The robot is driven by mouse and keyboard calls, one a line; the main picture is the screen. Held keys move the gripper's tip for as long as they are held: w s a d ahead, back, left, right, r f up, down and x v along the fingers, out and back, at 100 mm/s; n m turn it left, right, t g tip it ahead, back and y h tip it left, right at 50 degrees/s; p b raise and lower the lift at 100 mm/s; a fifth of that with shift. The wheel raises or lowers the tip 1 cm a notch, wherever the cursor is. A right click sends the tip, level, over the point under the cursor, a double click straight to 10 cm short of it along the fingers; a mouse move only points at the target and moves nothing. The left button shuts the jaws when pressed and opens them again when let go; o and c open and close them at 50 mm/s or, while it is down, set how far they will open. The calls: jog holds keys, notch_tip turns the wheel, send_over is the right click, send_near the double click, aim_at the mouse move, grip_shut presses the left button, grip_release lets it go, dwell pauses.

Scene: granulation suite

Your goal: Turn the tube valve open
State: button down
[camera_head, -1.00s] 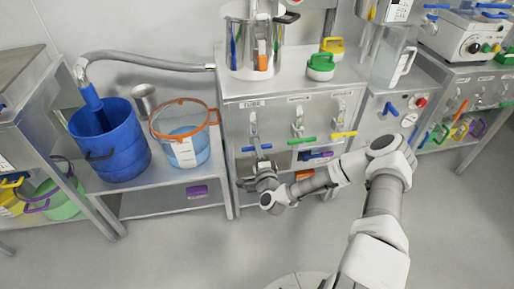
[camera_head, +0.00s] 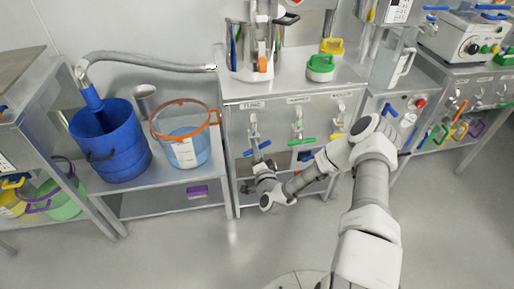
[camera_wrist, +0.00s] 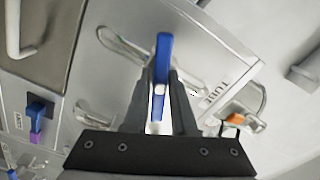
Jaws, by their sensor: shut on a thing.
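The tube valve is on the front of the metal cabinet (camera_head: 275,118), below the label TUBE, and has a blue handle (camera_head: 256,147). The handle is tilted, its right end higher than its left. My gripper (camera_head: 262,162) reaches it from below and in front. In the wrist view the blue handle (camera_wrist: 163,52) stands between the two dark fingers of my gripper (camera_wrist: 160,88), which are shut on it. The fingers hide part of the handle and the valve body behind it.
A green-handled valve (camera_head: 302,141) and a yellow-handled valve (camera_head: 338,136) sit to the right on the same panel. A blue bucket (camera_head: 112,150) and a clear orange-rimmed bucket (camera_head: 187,150) stand on the left shelf. The floor in front is clear.

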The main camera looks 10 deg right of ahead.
jog(key=n, duration=0.6)
jog(key=shift+r+n, duration=0.1)
jog(key=shift+n, duration=0.2)
jog(key=n+b, duration=0.1)
jog(key=n, duration=0.5)
dwell(0.4)
jog(key=c, duration=0.7)
grip_release()
